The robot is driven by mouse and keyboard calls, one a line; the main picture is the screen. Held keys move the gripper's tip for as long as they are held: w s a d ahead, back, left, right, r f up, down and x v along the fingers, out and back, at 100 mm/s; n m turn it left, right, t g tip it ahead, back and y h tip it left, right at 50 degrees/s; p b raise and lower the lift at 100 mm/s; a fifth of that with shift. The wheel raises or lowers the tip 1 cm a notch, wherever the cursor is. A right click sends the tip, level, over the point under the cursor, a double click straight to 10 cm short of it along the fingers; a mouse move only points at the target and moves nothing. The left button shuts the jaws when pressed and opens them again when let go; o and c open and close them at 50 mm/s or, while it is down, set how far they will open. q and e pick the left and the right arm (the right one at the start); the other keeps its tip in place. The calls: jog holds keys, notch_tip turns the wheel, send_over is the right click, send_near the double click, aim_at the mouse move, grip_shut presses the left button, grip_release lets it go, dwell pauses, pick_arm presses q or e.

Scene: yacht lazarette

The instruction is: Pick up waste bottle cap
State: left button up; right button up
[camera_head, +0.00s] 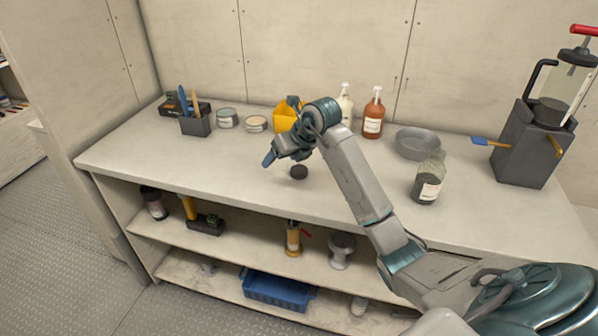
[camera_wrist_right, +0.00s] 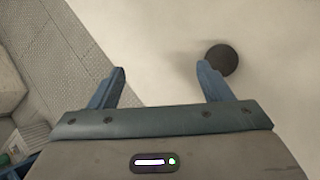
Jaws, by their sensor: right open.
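A small dark round cap (camera_head: 299,172) lies on the pale bench top near its front edge. It also shows in the right wrist view as a dark disc (camera_wrist_right: 222,60), beside and partly behind the right-hand finger, outside the gap between the fingers. My right gripper (camera_head: 270,160) is above the bench, a little to the left of the cap. In the right wrist view the gripper (camera_wrist_right: 160,80) is open, with nothing between its fingers. My left gripper is not in view.
A grey bottle (camera_head: 428,180) and a grey bowl (camera_head: 417,143) stand to the right. A yellow container (camera_head: 285,117), tins (camera_head: 256,124) and a dark tool holder (camera_head: 195,125) stand behind. Shelves with several items lie below the bench (camera_head: 130,159). The bench around the cap is clear.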

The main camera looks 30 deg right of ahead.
aim_at(299, 169)
jog(key=d+f+h, duration=0.1)
jog(key=d, duration=0.1)
jog(key=d+f+m+g+h, duration=0.1)
jog(key=d, duration=0.1)
jog(key=d+f+g+p, duration=0.1)
jog(key=d, duration=0.1)
jog(key=shift+d+f+m+h, duration=0.15)
jog(key=shift+m+h, duration=0.15)
jog(key=shift+h, duration=0.1)
jog(key=shift+w+f, duration=0.2)
jog(key=shift+f, duration=0.05)
jog(key=x, duration=0.1)
jog(key=p+x, duration=0.1)
jog(key=x, duration=0.1)
jog(key=p+x, duration=0.1)
jog(key=x, duration=0.1)
jog(key=shift+w+d+r, duration=0.15)
jog(key=shift+d, duration=0.25)
jog(key=shift+w+f, duration=0.1)
jog(key=shift+f, duration=0.1)
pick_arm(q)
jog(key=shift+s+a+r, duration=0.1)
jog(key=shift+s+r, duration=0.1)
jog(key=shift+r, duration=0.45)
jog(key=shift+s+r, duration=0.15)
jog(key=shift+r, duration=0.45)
